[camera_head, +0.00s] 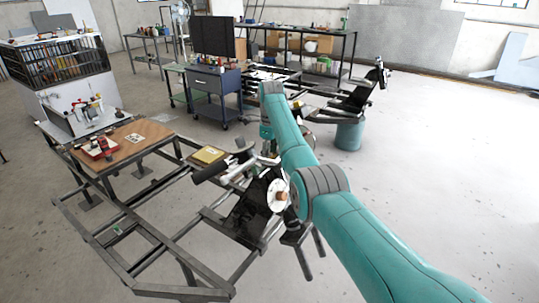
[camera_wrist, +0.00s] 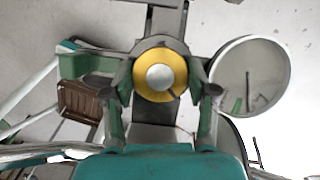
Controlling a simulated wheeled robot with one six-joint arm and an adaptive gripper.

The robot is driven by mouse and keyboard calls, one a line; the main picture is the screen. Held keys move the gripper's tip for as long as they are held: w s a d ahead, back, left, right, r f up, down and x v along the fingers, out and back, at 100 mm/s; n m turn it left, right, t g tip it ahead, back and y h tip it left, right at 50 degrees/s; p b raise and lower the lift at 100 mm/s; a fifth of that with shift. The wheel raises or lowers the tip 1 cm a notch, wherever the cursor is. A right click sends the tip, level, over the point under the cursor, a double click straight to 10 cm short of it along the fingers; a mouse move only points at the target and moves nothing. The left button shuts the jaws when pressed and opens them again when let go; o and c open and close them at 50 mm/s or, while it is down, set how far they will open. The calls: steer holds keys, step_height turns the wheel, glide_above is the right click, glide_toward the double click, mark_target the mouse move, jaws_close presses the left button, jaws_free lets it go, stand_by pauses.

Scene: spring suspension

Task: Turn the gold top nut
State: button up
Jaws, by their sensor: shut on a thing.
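The gold top nut (camera_wrist: 177,67) shows in the wrist view as a gold ring around a pale round centre, seen from above. My gripper (camera_wrist: 160,78) has one finger on each side of the nut and is shut on it. The nut has a dark mark at its lower right. In the head view my teal arm reaches to the metal frame (camera_head: 182,262), and the nut and fingertips cannot be made out there.
A round, pale-rimmed disc (camera_wrist: 286,80) lies close to the right finger. A brown ribbed pedal-like part (camera_wrist: 82,101) is at the left. In the head view, a wooden-topped table (camera_head: 147,133) and a blue tool cart (camera_head: 216,92) stand beyond the frame. Open floor lies to the right.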

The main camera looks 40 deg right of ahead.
steer(key=m+h, duration=0.2)
steer(key=m, duration=0.4)
steer(key=shift+s+a+f, duration=0.1)
stand_by(0.5)
steer(key=o, duration=1.2)
steer(key=shift+c, duration=0.2)
steer(key=shift+t, duration=0.3)
